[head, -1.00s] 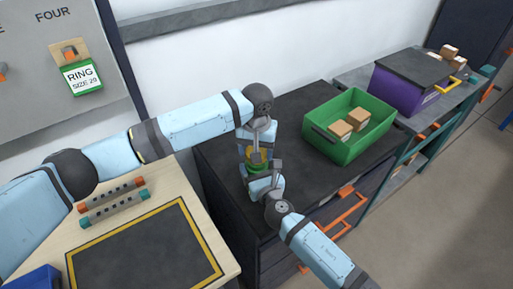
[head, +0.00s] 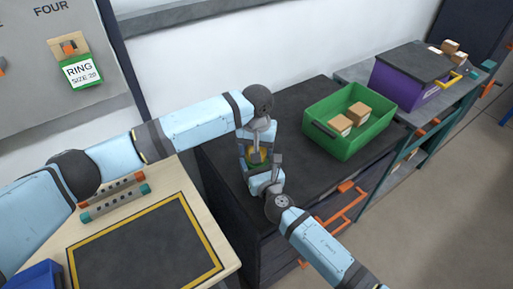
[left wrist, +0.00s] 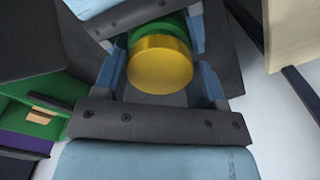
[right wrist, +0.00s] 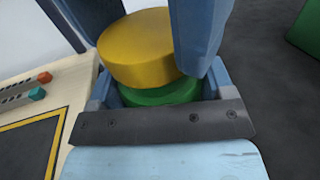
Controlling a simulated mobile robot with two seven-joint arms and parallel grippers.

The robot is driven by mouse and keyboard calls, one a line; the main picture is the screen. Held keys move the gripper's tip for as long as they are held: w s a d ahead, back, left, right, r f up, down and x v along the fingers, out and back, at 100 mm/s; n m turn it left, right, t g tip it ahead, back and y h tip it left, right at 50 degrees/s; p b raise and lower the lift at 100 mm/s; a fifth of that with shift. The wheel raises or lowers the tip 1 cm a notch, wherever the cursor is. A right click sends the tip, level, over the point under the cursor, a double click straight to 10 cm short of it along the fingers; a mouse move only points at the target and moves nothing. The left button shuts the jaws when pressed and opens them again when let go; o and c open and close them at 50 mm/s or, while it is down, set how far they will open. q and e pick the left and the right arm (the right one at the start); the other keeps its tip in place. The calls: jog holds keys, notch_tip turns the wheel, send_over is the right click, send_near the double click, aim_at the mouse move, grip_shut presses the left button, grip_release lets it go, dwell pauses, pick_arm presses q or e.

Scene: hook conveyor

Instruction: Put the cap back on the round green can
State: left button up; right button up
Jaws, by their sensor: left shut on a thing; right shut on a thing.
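The yellow cap (head: 254,157) is between the fingers of my left gripper (left wrist: 160,82), which is shut on it. It also shows in the right wrist view (right wrist: 137,48). The round green can (right wrist: 160,93) is between the fingers of my right gripper (right wrist: 158,90), which is shut on it from below. The can shows behind the cap in the left wrist view (left wrist: 157,27). The cap is over the can and looks offset to the left in the right wrist view. I cannot tell whether they are fully seated together. Most of the can is hidden.
Both grippers are over the dark cabinet top (head: 300,100). A green bin (head: 349,145) with small boxes stands to the right, and a purple box (head: 405,85) is farther back. The wooden table (head: 60,232) with a dark, yellow-edged mat (head: 145,250) is at the left.

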pick_arm(q)
jog(key=shift+f, duration=0.55)
jog(key=o, duration=0.6)
pick_arm(e)
jog(key=c, duration=0.4)
pick_arm(q)
jog(key=o, duration=0.3)
pick_arm(e)
jog(key=shift+c, duration=0.2)
pick_arm(q)
jog(key=shift+s+d, duration=0.1)
notch_tip(320, 180, up, 4)
jog(key=shift+r, duration=0.25)
jog(key=shift+o, duration=0.2)
